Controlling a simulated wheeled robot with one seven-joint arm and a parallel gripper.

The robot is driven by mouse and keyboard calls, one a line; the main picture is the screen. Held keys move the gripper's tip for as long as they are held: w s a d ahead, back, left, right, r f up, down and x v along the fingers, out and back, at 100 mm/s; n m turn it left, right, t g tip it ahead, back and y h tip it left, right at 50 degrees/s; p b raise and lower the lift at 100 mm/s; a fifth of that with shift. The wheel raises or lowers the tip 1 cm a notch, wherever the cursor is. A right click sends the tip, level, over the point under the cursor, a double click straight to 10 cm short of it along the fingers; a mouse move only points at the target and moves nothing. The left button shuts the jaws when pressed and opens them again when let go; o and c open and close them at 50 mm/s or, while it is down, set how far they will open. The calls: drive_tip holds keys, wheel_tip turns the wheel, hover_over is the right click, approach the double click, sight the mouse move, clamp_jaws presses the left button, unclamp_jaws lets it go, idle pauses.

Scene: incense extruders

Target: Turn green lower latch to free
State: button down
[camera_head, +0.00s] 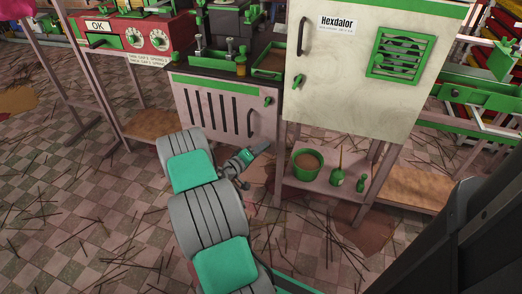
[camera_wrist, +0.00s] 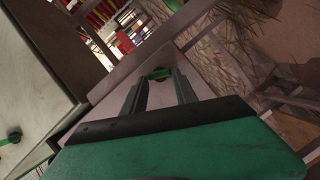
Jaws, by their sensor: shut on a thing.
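The pink slotted cabinet door (camera_head: 215,108) stands at the middle of the head view, with a dark curved handle at its right side. A green latch (camera_head: 268,101) sits near its upper right corner. My gripper (camera_head: 262,149) reaches the lower right of this door and covers that spot. In the wrist view, my gripper (camera_wrist: 160,78) has its two dark fingers around a small green piece (camera_wrist: 158,74) against a pinkish panel. It appears to be the lower latch, held at the fingertips. Its turn angle is hard to tell.
The white Hexdalor cabinet (camera_head: 340,75) with its own green latch (camera_head: 297,81) stands to the right. Below it, a shelf holds a green pot (camera_head: 306,162) and a green bottle (camera_head: 337,176). A red control box (camera_head: 130,38) is at left. Sticks litter the tiled floor.

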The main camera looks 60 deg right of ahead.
drive_tip(key=shift+w, duration=0.1)
drive_tip(key=c, duration=1.2)
unclamp_jaws()
drive_tip(key=shift+o, duration=1.2)
drive_tip(key=p+v, duration=0.2)
drive_tip(key=v, duration=0.5)
drive_tip(key=shift+a, duration=0.4)
drive_tip(key=shift+r, duration=0.1)
